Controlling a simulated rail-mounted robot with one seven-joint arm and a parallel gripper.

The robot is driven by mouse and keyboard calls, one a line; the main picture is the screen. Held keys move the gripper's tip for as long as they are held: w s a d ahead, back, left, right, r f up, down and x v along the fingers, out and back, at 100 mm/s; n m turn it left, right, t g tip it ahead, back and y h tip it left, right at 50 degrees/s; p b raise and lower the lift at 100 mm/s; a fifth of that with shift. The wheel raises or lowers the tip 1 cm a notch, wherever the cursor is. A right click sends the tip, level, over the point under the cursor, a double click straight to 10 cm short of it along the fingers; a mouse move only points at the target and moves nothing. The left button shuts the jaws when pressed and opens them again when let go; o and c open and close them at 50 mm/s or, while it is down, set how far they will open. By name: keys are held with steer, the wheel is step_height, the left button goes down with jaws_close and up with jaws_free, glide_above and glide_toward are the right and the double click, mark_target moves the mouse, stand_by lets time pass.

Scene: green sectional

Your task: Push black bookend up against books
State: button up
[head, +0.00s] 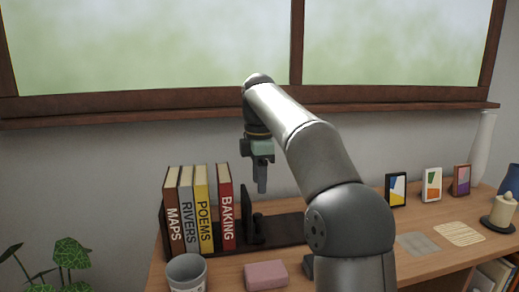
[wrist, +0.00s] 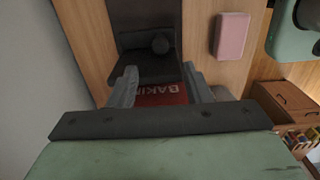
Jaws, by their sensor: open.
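The black bookend (head: 246,205) stands upright on a dark rack (head: 286,227), just right of the red BAKING book (head: 226,205). A narrow gap seems to show between them. Left of BAKING stand the yellow POEMS book (head: 203,205), the grey RIVERS book (head: 187,205) and the dark red MAPS book (head: 173,205). My gripper (head: 262,188) is open and empty, pointing down above the bookend area.
A grey cup (head: 187,270) and a pink block (head: 265,275) stand in front of the rack. Small framed cards (head: 396,189), a dark candle dish (head: 498,222) and coasters (head: 417,243) are at the right. The wall and window sill are behind. My arm hides part of the desk.

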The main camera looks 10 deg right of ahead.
step_height(320, 180, up, 8)
steer(key=p, duration=0.2)
steer(key=shift+f, duration=0.25)
